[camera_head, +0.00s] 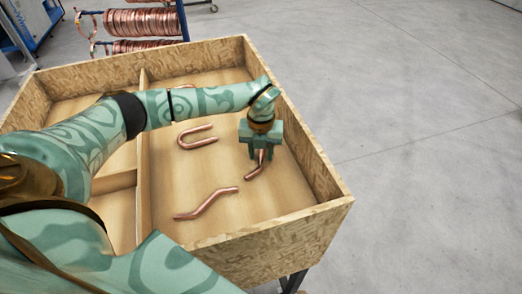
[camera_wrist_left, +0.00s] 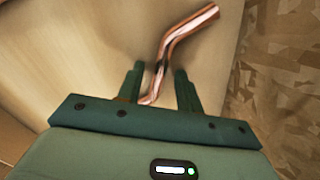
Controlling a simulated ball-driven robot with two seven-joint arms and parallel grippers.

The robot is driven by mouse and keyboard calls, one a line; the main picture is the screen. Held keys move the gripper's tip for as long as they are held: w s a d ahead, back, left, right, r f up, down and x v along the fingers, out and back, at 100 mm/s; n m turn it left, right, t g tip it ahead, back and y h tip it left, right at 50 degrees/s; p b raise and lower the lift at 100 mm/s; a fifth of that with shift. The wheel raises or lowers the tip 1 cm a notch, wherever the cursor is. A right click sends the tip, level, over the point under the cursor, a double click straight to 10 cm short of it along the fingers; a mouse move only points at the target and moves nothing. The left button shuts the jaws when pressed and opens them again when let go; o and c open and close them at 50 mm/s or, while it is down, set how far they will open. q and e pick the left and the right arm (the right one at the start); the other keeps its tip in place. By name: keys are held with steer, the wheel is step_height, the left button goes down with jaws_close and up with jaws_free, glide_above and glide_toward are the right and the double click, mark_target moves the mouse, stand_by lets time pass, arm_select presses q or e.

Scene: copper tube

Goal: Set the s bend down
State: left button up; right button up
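A copper s bend (camera_head: 255,172) is at the right side of the crate's large compartment, below my left gripper (camera_head: 260,153). The gripper points down and partly hides its upper part. In the left wrist view the s bend (camera_wrist_left: 185,30) runs between the two fingertips of the left gripper (camera_wrist_left: 160,75). The fingers stand apart with a gap on each side of the tube, so the gripper looks open around it. The s bend appears to be at the compartment floor, but I cannot tell whether all of it touches. My right gripper is not in view.
A second bent copper tube (camera_head: 206,203) lies to the left, nearer the front wall. A U-shaped tube (camera_head: 197,138) lies farther back, and another piece is partly hidden behind my arm. The wooden crate (camera_head: 320,170) has its right wall close to the gripper. Copper coils (camera_head: 145,23) hang behind.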

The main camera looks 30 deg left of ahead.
mark_target(261, 155)
arm_select(q)
steer(key=shift+r, duration=0.15)
step_height(261, 155, up, 12)
steer(key=shift+b, duration=0.45)
